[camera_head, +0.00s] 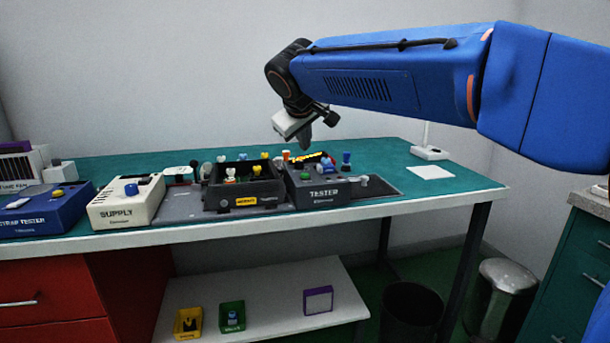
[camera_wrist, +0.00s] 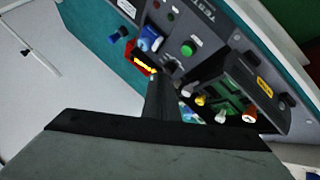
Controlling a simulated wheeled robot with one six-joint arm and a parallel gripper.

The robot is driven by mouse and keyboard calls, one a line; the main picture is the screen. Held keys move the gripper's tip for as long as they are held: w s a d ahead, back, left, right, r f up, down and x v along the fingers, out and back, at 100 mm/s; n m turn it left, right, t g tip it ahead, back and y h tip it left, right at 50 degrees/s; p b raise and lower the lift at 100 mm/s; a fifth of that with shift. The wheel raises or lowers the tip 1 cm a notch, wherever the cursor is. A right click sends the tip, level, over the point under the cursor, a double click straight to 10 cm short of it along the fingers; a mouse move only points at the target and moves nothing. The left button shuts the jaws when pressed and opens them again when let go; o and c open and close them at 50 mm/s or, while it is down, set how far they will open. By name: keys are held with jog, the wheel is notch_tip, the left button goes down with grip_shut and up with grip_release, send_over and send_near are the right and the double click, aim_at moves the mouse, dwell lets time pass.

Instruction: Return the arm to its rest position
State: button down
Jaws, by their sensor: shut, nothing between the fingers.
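My blue arm reaches in from the right in the head view, raised over the teal bench top (camera_head: 400,153). My gripper (camera_head: 305,145) hangs from the black wrist, tilted down, above the back of the dark tester box (camera_head: 322,194). The fingers are shut together with nothing between them. In the wrist view the gripper (camera_wrist: 160,80) shows as a dark narrow shape pointing at the tester (camera_wrist: 205,40), which has a green button and a blue knob. The gripper appears apart from the equipment, though the exact gap is hard to tell.
A dark open box (camera_head: 245,190) with several coloured parts stands left of the tester. Further left are a cream supply box (camera_head: 127,203) and a blue strap tester (camera_head: 42,210). A white card (camera_head: 431,172) lies at right. Below, a shelf (camera_head: 265,300) holds small bins.

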jog(key=s+d+f+m+g, duration=0.15)
jog(key=s+d+f, duration=0.35)
jog(key=s+d, duration=0.5)
jog(key=s+d+f+m+g, duration=0.1)
jog(key=s+d+f+m, duration=0.35)
jog(key=d, duration=0.95)
jog(key=s+d+f+m+g, duration=0.1)
jog(key=s+d+f, duration=0.3)
jog(key=s+f, duration=0.5)
jog(key=s+d+f+m+g, duration=0.1)
jog(key=s+d+f, duration=0.3)
jog(key=s+f, duration=0.5)
jog(key=s, duration=0.6)
jog(key=shift+d+f+m, duration=0.25)
jog(key=shift+m, duration=0.05)
